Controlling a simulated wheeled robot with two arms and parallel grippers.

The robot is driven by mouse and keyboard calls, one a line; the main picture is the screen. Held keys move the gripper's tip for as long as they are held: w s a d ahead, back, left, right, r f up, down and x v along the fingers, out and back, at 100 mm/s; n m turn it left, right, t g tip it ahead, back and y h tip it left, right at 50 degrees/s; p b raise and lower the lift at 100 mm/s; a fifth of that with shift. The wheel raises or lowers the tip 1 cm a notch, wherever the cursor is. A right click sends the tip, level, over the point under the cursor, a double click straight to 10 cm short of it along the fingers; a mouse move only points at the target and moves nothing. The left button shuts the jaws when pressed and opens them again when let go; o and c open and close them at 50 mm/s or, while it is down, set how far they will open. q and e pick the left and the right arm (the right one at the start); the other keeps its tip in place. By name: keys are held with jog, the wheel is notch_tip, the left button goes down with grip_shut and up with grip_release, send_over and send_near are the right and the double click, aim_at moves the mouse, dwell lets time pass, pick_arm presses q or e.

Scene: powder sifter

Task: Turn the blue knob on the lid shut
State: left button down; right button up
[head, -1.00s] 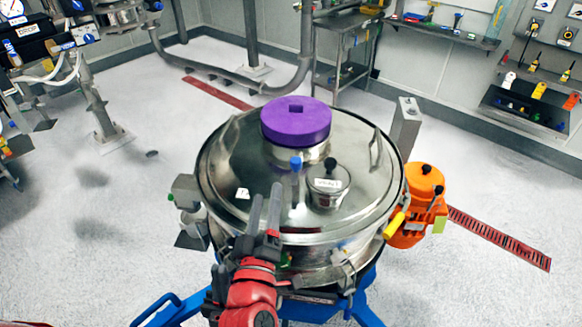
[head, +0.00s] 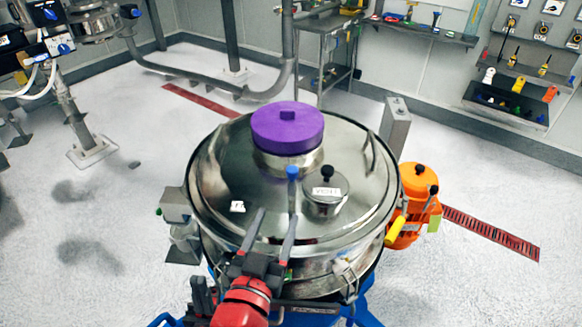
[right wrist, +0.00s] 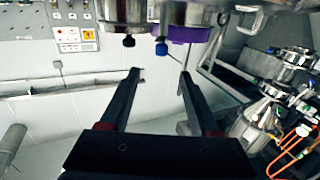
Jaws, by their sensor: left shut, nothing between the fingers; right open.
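The blue knob (head: 292,173) stands upright on the shiny metal lid (head: 222,175), in front of the purple cap (head: 287,128). It also shows in the right wrist view (right wrist: 161,47), beyond the fingertips. My right gripper (head: 277,213) is open and empty over the front of the lid. Its fingers point toward the blue knob, apart from it. My left gripper (head: 203,292) is shut and empty, low in front of the vessel and left of my right gripper.
A small metal cup with a black knob (head: 325,190) stands right of the blue knob. A lid handle (head: 371,150) rises at the right. An orange motor (head: 418,190) and a yellow handle (head: 396,231) sit at the vessel's right side. Floor at left is largely free.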

aim_at(291, 175)
jog(key=p+x, duration=0.5)
jog(key=x, duration=0.8)
jog(key=shift+a+r, duration=0.2)
jog(key=shift+w+d+f, duration=0.1)
jog(key=shift+w+f, duration=0.05)
jog(key=shift+w, duration=0.45)
grip_shut()
